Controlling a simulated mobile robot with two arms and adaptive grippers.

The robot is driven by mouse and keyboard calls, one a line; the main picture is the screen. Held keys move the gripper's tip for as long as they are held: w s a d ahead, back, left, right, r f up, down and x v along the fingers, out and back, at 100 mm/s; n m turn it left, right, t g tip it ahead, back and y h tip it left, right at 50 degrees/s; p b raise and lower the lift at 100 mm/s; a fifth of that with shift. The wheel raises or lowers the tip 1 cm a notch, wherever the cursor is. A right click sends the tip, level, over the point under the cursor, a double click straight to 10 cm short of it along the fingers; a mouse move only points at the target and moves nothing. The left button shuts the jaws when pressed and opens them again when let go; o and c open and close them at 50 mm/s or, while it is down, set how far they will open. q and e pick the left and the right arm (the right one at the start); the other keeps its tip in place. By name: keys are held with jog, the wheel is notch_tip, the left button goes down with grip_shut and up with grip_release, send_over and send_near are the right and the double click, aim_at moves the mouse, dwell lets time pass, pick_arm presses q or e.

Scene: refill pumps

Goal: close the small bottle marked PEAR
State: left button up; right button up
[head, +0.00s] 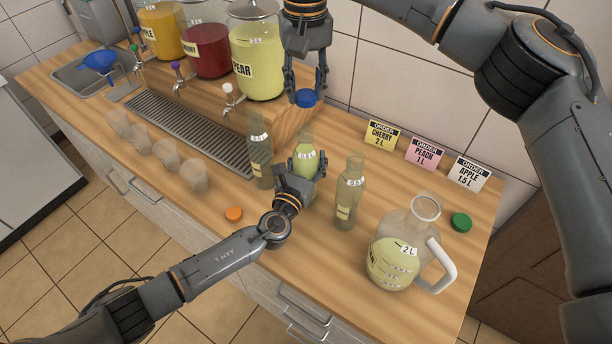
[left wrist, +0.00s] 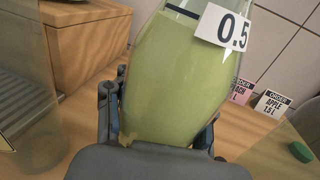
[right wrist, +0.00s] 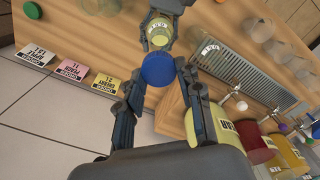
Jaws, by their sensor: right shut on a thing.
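The small bottle (head: 306,161) with pale green liquid and a 0.5 L label stands on the counter; no PEAR mark is readable on it. It fills the left wrist view (left wrist: 172,85), and its open neck faces me in the right wrist view (right wrist: 160,36). My left gripper (head: 301,174) has its fingers closed around the bottle's sides. My right gripper (head: 306,92), pointing down, is shut on a blue cap (right wrist: 158,70). The cap is held above the bottle's mouth, apart from it.
Empty small bottles stand left (head: 261,155) and right (head: 349,195) of it. A large jug (head: 395,250) stands front right. The pear dispenser (head: 258,55) is close behind. An orange cap (head: 234,214) and green cap (head: 461,222) lie on the counter.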

jog(key=shift+f, duration=0.1)
jog(key=f, duration=0.4)
jog(key=shift+s+a+f, duration=0.15)
jog(key=shift+s, duration=0.2)
jog(key=shift+f, duration=0.2)
jog(key=shift+f, duration=0.9)
jog(key=shift+f, duration=0.6)
